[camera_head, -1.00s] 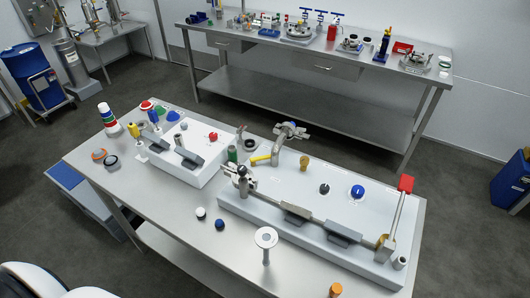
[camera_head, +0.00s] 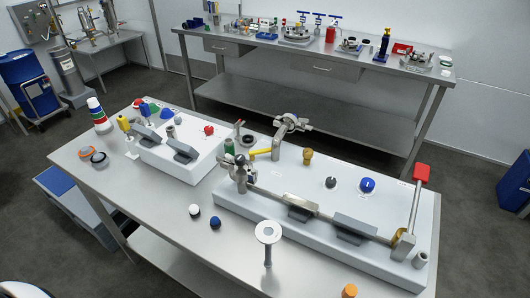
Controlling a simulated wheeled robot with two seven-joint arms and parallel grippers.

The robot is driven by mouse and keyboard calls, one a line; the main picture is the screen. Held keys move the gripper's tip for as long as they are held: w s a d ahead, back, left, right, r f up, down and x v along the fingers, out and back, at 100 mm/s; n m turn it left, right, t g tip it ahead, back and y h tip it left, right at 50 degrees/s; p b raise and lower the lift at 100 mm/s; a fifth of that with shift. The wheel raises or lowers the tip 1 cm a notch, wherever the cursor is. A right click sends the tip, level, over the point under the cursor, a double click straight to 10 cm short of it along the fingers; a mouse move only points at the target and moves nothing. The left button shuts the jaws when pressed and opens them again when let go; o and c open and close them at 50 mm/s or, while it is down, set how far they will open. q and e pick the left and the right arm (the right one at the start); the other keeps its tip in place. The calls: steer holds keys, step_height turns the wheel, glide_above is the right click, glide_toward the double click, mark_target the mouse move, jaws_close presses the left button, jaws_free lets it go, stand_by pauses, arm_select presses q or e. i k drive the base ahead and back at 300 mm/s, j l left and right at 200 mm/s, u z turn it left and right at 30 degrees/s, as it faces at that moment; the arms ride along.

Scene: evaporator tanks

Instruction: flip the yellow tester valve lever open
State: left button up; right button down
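A short yellow lever (camera_head: 261,152) sits on the white panel block (camera_head: 322,180) on the near steel table. It lies about level, its right end against a grey metal valve and pipe fitting (camera_head: 288,128). I cannot tell from this view whether the valve is open or closed. A second metal fitting (camera_head: 240,172) stands just left of and below the lever. Neither of my grippers is in view, and nothing touches the lever.
A smaller white block (camera_head: 180,165) with yellow-topped and blue-topped valves stands left. A long bar with a red handle (camera_head: 421,173) rises at the right. A white-flanged post (camera_head: 268,235) and loose caps stand in front. The table's front left (camera_head: 150,205) is clear.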

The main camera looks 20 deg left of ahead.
mark_target(252, 153)
steer(key=j+z, duration=0.2)
steer(key=j, duration=0.25)
steer(key=k+j+z, duration=0.2)
steer(key=j, duration=0.25)
steer(key=j+z, duration=0.2)
steer(key=j, duration=0.25)
steer(key=k+j+z, duration=0.2)
steer(key=j, duration=0.25)
